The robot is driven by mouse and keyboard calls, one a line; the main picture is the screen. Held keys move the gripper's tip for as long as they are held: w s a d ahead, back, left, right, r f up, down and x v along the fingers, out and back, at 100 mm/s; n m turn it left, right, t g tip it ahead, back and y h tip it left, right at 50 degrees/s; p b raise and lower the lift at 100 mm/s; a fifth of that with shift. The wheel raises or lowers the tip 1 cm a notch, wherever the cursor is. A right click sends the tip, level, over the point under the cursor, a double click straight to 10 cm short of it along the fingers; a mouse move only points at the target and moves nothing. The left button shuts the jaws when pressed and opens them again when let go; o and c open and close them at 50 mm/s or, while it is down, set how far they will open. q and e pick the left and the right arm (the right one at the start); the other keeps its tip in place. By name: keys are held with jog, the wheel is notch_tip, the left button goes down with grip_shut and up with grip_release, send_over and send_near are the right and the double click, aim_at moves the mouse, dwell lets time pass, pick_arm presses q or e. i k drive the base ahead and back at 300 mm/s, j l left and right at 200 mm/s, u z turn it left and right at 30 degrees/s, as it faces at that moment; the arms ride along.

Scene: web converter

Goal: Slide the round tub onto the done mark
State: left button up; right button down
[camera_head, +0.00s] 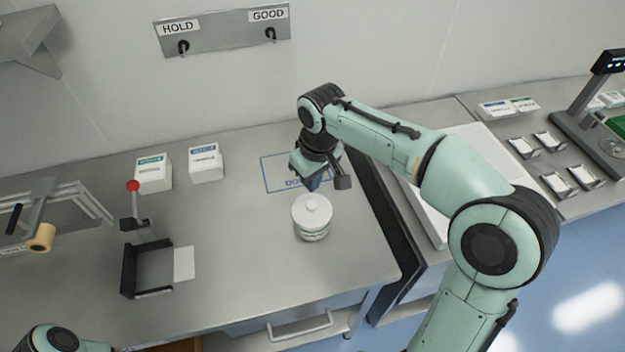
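The round tub (312,219) is white with a lid and a small knob, and stands upright on the grey steel bench just in front of the done mark. The done mark (268,175) is a blue rectangle outline with blue lettering, partly hidden by my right arm. My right gripper (328,183) is just behind the tub, over the mark's right part; whether its fingers touch the tub, or are open or shut, I cannot tell. My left gripper is not in view; only part of my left arm shows at the bottom left.
Two small white boxes (205,163) stand left of the mark. A black bracket with a red-knobbed lever (133,187) and a roll fixture (42,237) are further left. A dark gap (372,205) edges the bench at right.

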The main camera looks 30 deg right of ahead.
aim_at(306, 233)
jog(key=k, duration=1)
